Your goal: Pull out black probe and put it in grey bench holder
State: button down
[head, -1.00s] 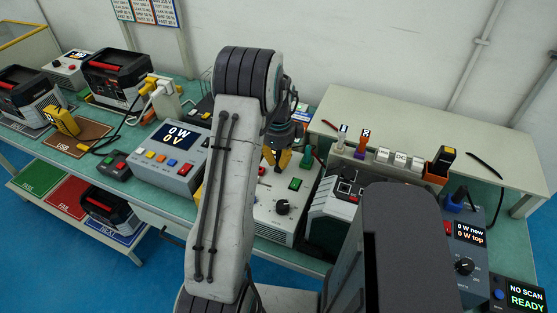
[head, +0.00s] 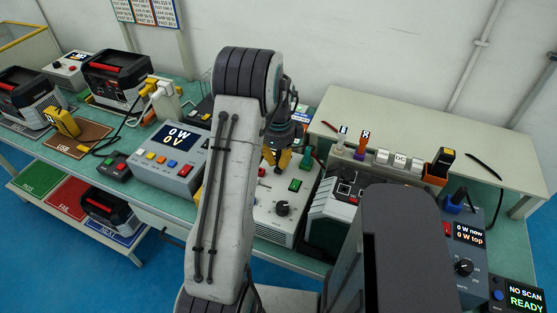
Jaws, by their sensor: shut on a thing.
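A green plug (head: 307,158) stands just right of the fingers. I cannot make out a grey bench holder for certain; my arm hides part of the bench.
A grey meter reading 0 W 0 V (head: 172,158) stands left of my arm. A raised beige shelf (head: 400,120) is at the right, with a row of small connectors (head: 382,157) along its front. Black-and-white units (head: 117,77) stand at the far left.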

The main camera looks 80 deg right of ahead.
jog(key=shift+r+p, duration=0.65)
jog(key=shift+r, duration=0.4)
jog(key=shift+w, duration=0.1)
